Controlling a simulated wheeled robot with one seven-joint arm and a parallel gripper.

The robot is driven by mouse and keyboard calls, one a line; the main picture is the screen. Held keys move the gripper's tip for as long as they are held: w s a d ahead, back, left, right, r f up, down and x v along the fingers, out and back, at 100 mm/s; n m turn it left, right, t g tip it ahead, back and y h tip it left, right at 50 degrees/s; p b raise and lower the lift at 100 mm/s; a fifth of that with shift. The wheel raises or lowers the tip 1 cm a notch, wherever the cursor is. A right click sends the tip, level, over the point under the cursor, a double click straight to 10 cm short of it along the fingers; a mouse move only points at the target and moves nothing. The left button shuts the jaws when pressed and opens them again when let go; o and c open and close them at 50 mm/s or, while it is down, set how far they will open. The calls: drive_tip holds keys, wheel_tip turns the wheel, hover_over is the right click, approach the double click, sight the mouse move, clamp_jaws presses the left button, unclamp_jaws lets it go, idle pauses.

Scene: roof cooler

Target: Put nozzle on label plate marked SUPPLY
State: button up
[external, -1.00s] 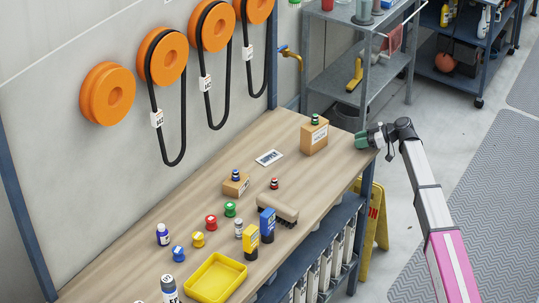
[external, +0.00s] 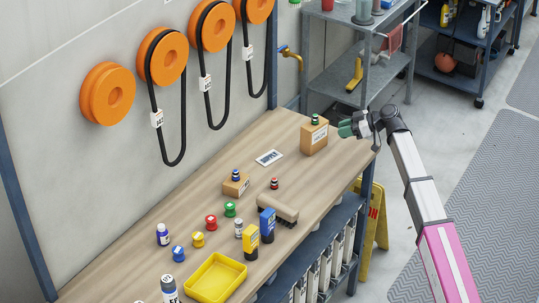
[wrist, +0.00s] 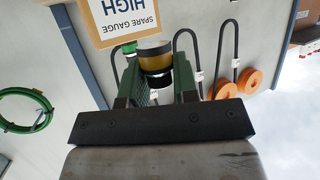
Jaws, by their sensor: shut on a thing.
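My gripper (external: 346,129) is at the right edge of the bench, beside the right cardboard box and above the bench top. In the wrist view its green fingers (wrist: 159,83) are shut on a dark cylindrical nozzle with a gold-yellow band (wrist: 155,54). The fingers hide the held nozzle in the external view. The white label plate (external: 269,158) with dark lettering, apparently SUPPLY, lies flat on the bench, left of the gripper, with nothing on it. Similar banded nozzles stand elsewhere: green on the right box (external: 315,119), blue on the left box (external: 236,175), red on the bench (external: 274,184).
The right box (external: 313,140) stands between my gripper and the plate; its label (wrist: 130,14) reads SPARE GAUGE HIGH. The left box (external: 236,187), a brush (external: 279,208), several bottles and a yellow tray (external: 216,278) occupy the nearer bench.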

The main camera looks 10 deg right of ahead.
drive_tip(key=shift+s+a+r, duration=0.2)
drive_tip(key=shift+s+a, duration=0.1)
drive_tip(key=shift+a, duration=0.05)
drive_tip(key=s+d+r+m+t+h, duration=0.2)
drive_tip(key=s+d+m+t+h, duration=0.65)
drive_tip(key=d+m+h, duration=0.5)
drive_tip(key=w+a+f+n+g+y, duration=0.1)
drive_tip(key=w+a+n+g+y, duration=0.1)
drive_tip(key=a+n+y, duration=0.2)
drive_tip(key=w+a+n+g+y, duration=0.2)
drive_tip(key=w+a+n+y, duration=0.1)
drive_tip(key=a+y, duration=0.1)
drive_tip(key=w+a+f+n+g+y, duration=0.1)
drive_tip(key=w+a+n+g+y, duration=0.1)
drive_tip(key=w+a+n+y, duration=0.1)
drive_tip(key=shift+w+a+f+n+g+y, duration=0.15)
drive_tip(key=shift+a+n+y, duration=0.3)
drive_tip(key=shift+w+a+f+n+g+y, duration=0.1)
drive_tip(key=shift+a+f+n+y, duration=0.05)
drive_tip(key=shift+a+n+y, duration=0.3)
drive_tip(key=shift+s+a+r+n+g+y, duration=0.1)
drive_tip(key=shift+a+r+n+g+y, duration=0.35)
drive_tip(key=shift+n+g, duration=0.5)
drive_tip(key=shift+a, duration=0.1)
